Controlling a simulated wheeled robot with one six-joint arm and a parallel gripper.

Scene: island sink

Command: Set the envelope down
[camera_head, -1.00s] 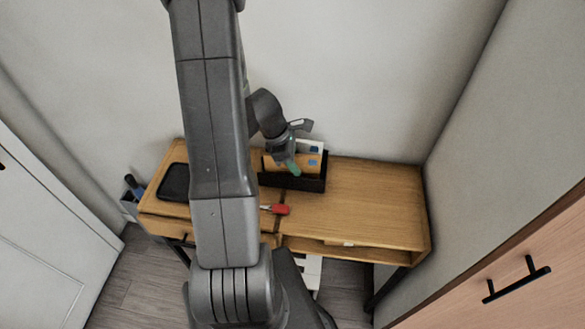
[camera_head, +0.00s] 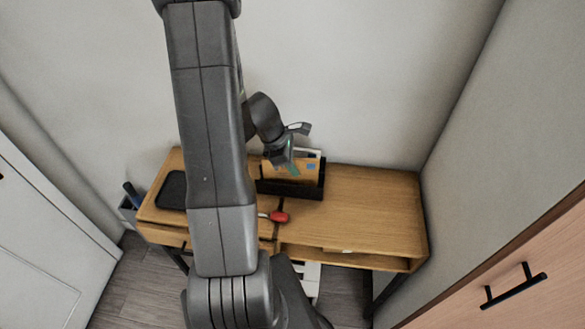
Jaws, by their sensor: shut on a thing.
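A brown envelope (camera_head: 307,175) with a blue mark stands upright in a black open holder (camera_head: 291,190) on the wooden desk. My gripper (camera_head: 291,168) is at the envelope's upper edge, pointing down, and is shut on it. The fingers and wrist cover part of the envelope. The envelope's lower edge is hidden behind the holder's front wall, so I cannot tell whether it touches the bottom.
A white paper item (camera_head: 311,153) stands behind the brown envelope. A red-handled tool (camera_head: 279,217) and a black tray (camera_head: 172,190) lie on the desk (camera_head: 372,208). The desk's right half is clear. A wall rises close behind.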

